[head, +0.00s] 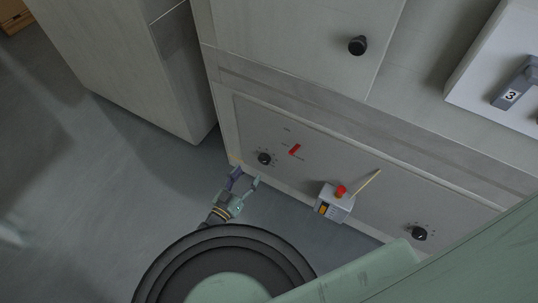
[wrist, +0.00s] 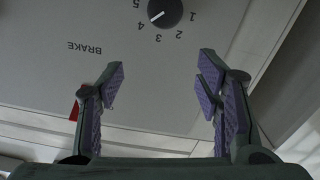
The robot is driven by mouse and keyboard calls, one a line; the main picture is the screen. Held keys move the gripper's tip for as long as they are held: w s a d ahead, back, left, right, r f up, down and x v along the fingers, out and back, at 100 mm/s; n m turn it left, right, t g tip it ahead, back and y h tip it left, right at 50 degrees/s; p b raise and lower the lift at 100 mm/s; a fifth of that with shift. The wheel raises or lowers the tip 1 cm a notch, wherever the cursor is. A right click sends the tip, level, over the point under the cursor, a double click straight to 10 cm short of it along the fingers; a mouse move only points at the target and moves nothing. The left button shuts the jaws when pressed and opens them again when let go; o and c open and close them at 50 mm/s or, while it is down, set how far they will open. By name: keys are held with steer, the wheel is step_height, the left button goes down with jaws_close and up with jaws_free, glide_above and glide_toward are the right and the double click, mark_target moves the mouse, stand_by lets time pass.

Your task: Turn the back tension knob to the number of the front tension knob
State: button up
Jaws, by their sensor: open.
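Two black tension knobs sit on the grey panel in the head view: a left knob (head: 264,158) and a right knob (head: 419,233). Which is back or front cannot be read. The left knob also shows at the top of the wrist view (wrist: 168,10), in a ring of numbers 1 to 5 seen upside down. Its white pointer mark points toward the 4. The right knob's setting is too small to read. My gripper (head: 246,176) is open and empty, just below the left knob and apart from it. In the wrist view its fingers (wrist: 160,92) are spread wide.
A red brake lever (head: 294,150) is right of the left knob. A grey box (head: 335,204) with a red button and yellow stick stands between the knobs. A black round knob (head: 357,45) is on the upper panel. A grey piece marked 3 (head: 515,85) lies at right.

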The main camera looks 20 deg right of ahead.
mark_target(263, 162)
step_height(263, 162, down, 5)
steer(key=b, duration=0.3)
steer(key=b+x, duration=0.1)
steer(key=x, duration=0.9)
steer(key=shift+s+d+r+b, duration=0.1)
steer(key=shift+d+r+b, duration=0.05)
steer(key=shift+b, duration=0.25)
steer(key=shift+c, duration=0.4)
steer(key=c, duration=1.1)
